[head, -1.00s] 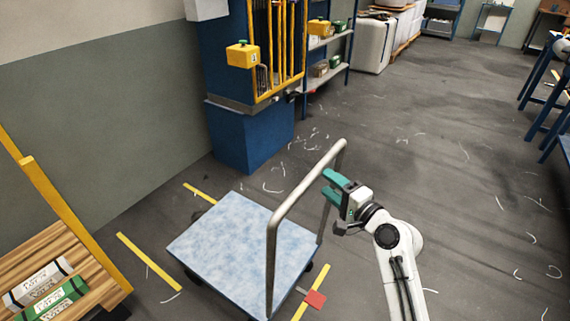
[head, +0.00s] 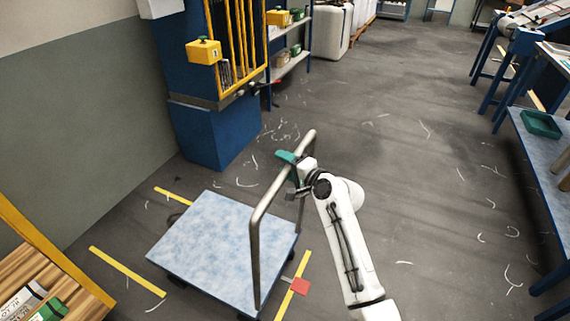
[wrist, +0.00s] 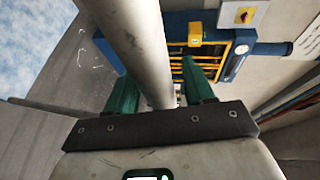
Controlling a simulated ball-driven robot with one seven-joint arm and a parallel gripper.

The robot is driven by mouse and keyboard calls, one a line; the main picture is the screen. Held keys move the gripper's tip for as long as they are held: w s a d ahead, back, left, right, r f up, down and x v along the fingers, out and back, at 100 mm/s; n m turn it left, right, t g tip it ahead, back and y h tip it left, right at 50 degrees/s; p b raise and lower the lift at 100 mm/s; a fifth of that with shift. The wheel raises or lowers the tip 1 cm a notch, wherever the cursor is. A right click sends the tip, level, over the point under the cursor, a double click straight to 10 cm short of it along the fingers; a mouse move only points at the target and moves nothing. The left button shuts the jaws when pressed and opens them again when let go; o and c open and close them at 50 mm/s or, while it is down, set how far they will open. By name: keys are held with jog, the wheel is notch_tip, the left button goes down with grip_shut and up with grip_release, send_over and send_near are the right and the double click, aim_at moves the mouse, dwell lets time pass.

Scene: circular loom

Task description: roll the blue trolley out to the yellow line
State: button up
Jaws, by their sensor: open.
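The blue trolley (head: 222,250) stands on the floor in the head view, with a mottled light-blue deck and a grey metal push handle (head: 256,255) along its right side. My gripper (head: 289,162) is at the handle's upper bar, near its far end. In the wrist view the handle bar (wrist: 135,40) runs between the two green fingers of my open gripper (wrist: 162,88). I cannot tell whether they touch it. Yellow floor strips lie left of the trolley (head: 127,271), behind it (head: 172,196) and at its right (head: 293,285).
A red pedal-like piece (head: 300,286) sticks out low at the trolley's right. A blue cabinet (head: 212,135) with a yellow grille stands behind. A wooden-topped stand (head: 45,270) is at lower left, a blue workbench (head: 545,150) at right. The floor between is open.

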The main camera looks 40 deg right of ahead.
jog(key=shift+w, duration=0.15)
jog(key=shift+c, duration=0.2)
grip_shut()
jog(key=shift+f, duration=0.1)
dwell(1.1)
jog(key=shift+w+a, duration=0.3)
jog(key=shift+w, duration=0.6)
